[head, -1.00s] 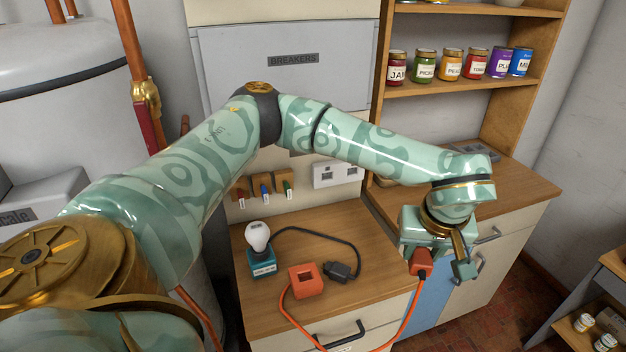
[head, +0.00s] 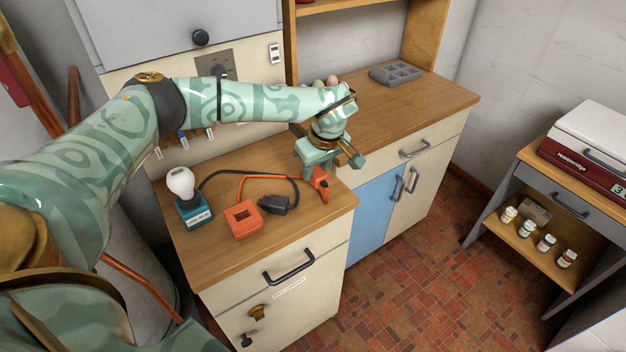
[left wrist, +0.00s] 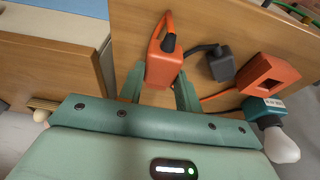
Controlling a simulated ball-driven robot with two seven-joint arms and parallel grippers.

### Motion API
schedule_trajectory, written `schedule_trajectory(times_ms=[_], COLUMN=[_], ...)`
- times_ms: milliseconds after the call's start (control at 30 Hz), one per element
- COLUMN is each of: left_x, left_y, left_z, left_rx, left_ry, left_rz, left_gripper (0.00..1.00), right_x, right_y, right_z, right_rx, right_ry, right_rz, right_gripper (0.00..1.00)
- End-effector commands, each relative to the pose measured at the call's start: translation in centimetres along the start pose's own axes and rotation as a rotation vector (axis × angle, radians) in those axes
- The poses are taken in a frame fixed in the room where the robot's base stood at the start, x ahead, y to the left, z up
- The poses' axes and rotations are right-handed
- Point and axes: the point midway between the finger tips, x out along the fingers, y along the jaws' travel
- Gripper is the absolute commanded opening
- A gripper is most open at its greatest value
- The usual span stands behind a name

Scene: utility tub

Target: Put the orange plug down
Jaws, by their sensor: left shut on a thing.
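My left gripper (head: 322,172) is shut on the orange plug (head: 320,184), low over the right end of the near wooden counter (head: 225,255). In the left wrist view the orange plug (left wrist: 160,68) sits between the two green fingers (left wrist: 160,90). An orange cord runs from the plug to a square orange socket box (head: 243,219) on the counter. I cannot tell whether the plug touches the wood. My right gripper is out of view.
A black plug (head: 279,204) on a dark cord lies beside the socket box. A bulb (head: 181,182) stands on a teal base (head: 194,212). A longer counter (head: 405,105) with a grey tray (head: 396,74) lies beyond. A shelf unit stands at right.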

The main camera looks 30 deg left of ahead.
Motion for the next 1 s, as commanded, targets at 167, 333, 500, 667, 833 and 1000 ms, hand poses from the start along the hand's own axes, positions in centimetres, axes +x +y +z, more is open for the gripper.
schedule_trajectory(times_ms=[167,333,500,667,833,1000], left_x=[3.6,5.0,4.7,5.0,5.0,4.9], left_y=[-0.2,-0.2,-0.2,-0.2,-0.2,-0.2], left_z=[-0.3,0.1,0.0,0.1,0.1,0.1], left_rx=[0.001,0.000,0.000,0.000,0.000,0.000], left_ry=[-0.002,0.000,0.001,0.000,0.000,0.000], left_rz=[-0.006,-0.002,-0.001,-0.001,-0.001,-0.001], left_gripper=[0.11,0.11,0.11,0.39,0.56,0.56], right_x=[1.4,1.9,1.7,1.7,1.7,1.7], right_y=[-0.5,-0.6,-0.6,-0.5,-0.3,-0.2], right_z=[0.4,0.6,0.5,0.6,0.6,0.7], right_rx=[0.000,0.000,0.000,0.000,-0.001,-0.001], right_ry=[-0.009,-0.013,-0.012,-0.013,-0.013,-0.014], right_rz=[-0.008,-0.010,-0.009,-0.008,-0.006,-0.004], right_gripper=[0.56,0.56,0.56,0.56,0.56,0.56])
